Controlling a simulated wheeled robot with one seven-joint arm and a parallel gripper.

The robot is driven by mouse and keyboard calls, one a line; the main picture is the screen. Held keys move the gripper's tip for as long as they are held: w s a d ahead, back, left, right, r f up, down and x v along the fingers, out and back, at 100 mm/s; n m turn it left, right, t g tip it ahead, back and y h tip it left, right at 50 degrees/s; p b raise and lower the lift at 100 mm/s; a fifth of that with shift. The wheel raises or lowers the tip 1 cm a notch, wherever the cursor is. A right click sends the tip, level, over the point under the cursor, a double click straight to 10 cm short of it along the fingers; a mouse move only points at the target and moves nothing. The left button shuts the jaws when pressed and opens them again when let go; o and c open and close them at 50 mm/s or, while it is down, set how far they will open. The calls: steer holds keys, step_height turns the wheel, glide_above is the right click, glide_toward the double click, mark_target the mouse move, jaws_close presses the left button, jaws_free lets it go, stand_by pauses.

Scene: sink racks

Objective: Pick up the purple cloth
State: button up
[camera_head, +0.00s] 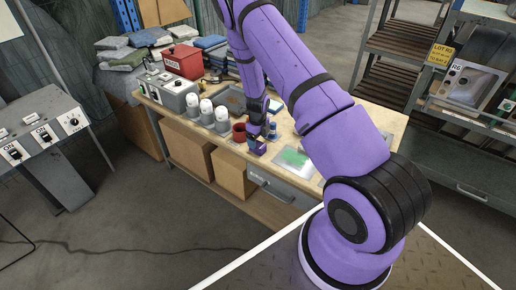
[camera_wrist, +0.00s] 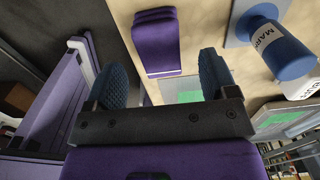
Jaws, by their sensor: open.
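The purple cloth (camera_wrist: 157,42) is a folded, layered block on the light worktop (camera_wrist: 120,14) in the wrist view. In the head view a purple piece that looks like it (camera_head: 257,147) sits near the table's front edge, just below my gripper (camera_head: 258,128). In the wrist view my gripper (camera_wrist: 162,62) has its two blue textured fingers spread apart with nothing held between them. The cloth appears beyond the fingertips, roughly in line with the gap. I cannot tell the exact distance to it.
A blue cylinder (camera_wrist: 275,45) with lettering stands right of the cloth. A red cup (camera_head: 239,132) and white-topped canisters (camera_head: 221,119) stand left of my gripper. A green item (camera_head: 294,157) lies on a pale sheet to the right. A red box (camera_head: 183,61) is farther back.

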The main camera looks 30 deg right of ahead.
mark_target(258, 144)
step_height(258, 144, down, 4)
steer(key=shift+s+f, duration=0.1)
steer(key=shift+f, duration=0.15)
steer(key=c, duration=1)
steer(key=shift+r, duration=0.2)
steer(key=shift+r, duration=0.9)
steer(key=shift+s+d+r, duration=0.15)
steer(key=shift+r, duration=0.25)
steer(key=shift+s+d+r, duration=0.15)
steer(key=shift+r, duration=0.25)
steer(key=s+d, duration=0.3)
steer(key=s, duration=0.1)
steer(key=s+d+r, duration=0.1)
steer(key=s+d, duration=0.1)
steer(key=s, duration=0.2)
steer(key=s+d, duration=0.3)
steer(key=s, duration=0.1)
steer(key=shift+s+d+r, duration=0.15)
steer(key=shift+s+d, duration=0.1)
steer(key=shift+d, duration=0.05)
